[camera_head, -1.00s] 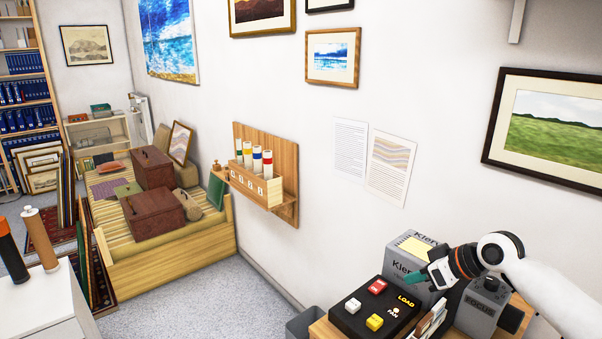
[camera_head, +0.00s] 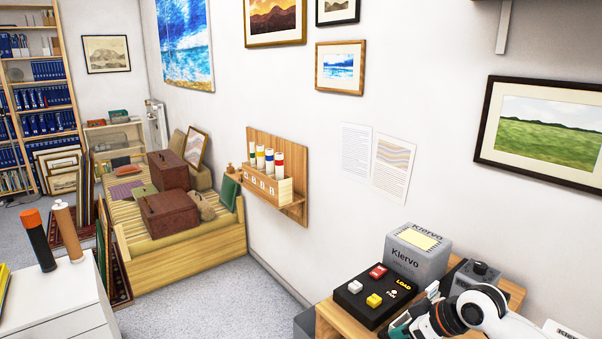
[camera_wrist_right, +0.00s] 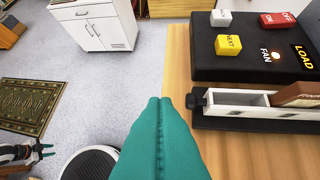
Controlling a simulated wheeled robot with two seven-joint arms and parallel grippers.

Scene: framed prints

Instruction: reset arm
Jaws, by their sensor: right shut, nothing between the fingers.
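My right gripper (camera_head: 400,331) is at the lower right of the head view, low in front of the black control box. In the right wrist view its teal fingers (camera_wrist_right: 158,135) are pressed together with nothing between them, over the edge of the wooden table (camera_wrist_right: 178,75). The right arm comes in from the lower right corner. At the lower left of the right wrist view, another teal-tipped gripper (camera_wrist_right: 40,150), my left one, shows small at the picture's edge; its jaws look apart. It is out of the head view.
The black control box (camera_head: 352,308) carries red, white and yellow buttons. Behind it stand a grey Klervo box (camera_head: 405,262) and a dark grey device (camera_head: 480,274). A narrow slotted tray (camera_wrist_right: 235,112) is close right of my fingers. A white cabinet (camera_head: 50,300) stands left; carpet between is clear.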

